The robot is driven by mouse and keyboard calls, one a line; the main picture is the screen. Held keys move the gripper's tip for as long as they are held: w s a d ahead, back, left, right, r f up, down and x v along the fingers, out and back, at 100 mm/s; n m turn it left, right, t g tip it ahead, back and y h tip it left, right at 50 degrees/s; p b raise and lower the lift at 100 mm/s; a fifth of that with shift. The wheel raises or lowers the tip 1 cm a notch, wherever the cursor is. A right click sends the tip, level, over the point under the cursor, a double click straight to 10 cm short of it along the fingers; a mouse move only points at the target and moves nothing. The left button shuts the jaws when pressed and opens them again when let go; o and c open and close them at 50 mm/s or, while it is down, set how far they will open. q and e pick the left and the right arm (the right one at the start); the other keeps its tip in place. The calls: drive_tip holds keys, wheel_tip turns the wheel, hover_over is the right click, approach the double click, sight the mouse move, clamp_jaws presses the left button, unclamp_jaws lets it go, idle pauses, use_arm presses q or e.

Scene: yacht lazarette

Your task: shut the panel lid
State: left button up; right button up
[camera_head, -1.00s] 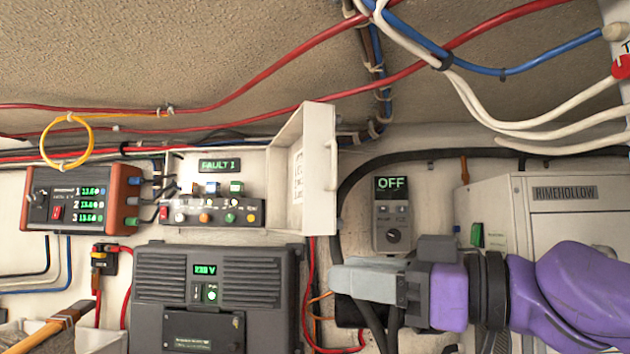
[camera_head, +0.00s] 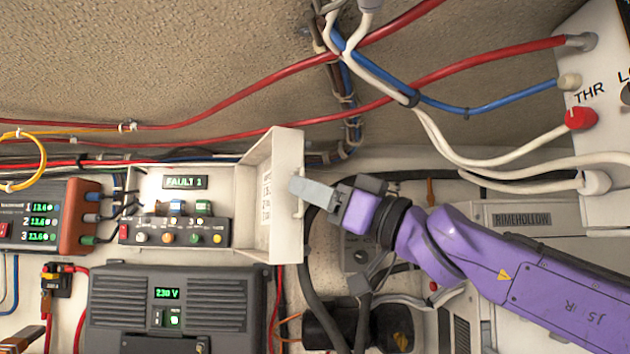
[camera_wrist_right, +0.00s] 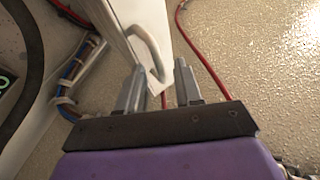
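The panel lid (camera_head: 272,195) is a white door standing open at the right side of the white panel box (camera_head: 244,182). Printed text shows on its inner face. My right gripper (camera_head: 297,188) is at the lid's outer edge, beside its white handle (camera_head: 300,207). In the right wrist view the two grey fingers of the gripper (camera_wrist_right: 158,90) stand apart. The curved lid handle (camera_wrist_right: 148,48) reaches down to the gap between their tips. I cannot tell whether they touch it. My left gripper is not in view.
Inside the box are a FAULT 1 display (camera_head: 185,182) and a row of knobs and switches (camera_head: 175,233). A dark 230 V unit (camera_head: 175,300) sits below. A black cable (camera_head: 320,275) runs down near the lid. Red and blue cables cross above.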

drive_tip(key=shift+d, duration=0.1)
clamp_jaws()
idle(1.3)
